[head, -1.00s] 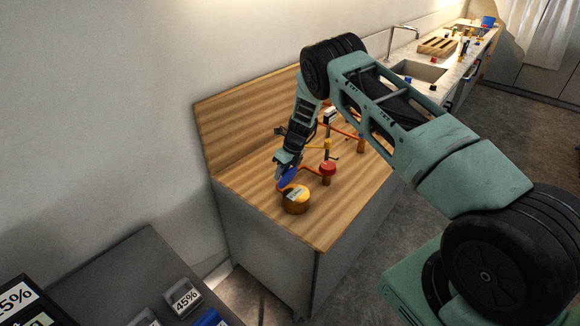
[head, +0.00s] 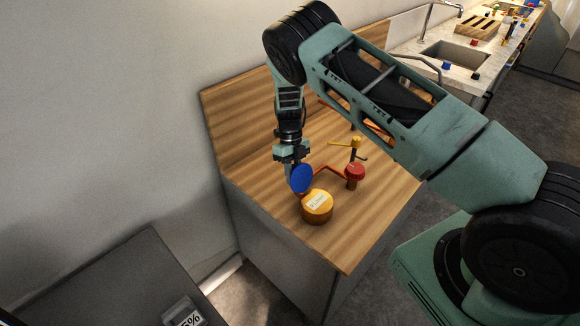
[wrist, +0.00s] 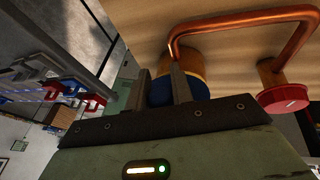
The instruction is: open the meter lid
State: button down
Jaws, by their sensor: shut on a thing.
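The meter (head: 318,208) is a round orange-brown body with a pale label on its face, on the wooden counter. Its blue round lid (head: 302,179) stands raised at the meter's back left, tilted up off the face. My gripper (head: 293,172) is at the lid from above and behind, shut on it. In the wrist view the blue lid (wrist: 160,92) sits between my two fingers, with part of the meter's body (wrist: 190,64) behind it. The fingers hide part of the lid there.
A copper pipe (head: 330,170) runs from the meter to a red valve knob (head: 355,172). A yellow valve (head: 355,143) stands farther back. The wooden backboard (head: 235,100) is close to the left. Bare counter (head: 345,240) lies in front of the meter.

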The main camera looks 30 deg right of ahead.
jog(key=shift+f, duration=0.15)
jog(key=c, duration=1.2)
grip_release()
jog(key=shift+c, duration=0.2)
jog(key=b+v, duration=0.5)
jog(key=v, duration=1.2)
jog(key=shift+w+b, duration=0.2)
jog(key=shift+b, duration=0.2)
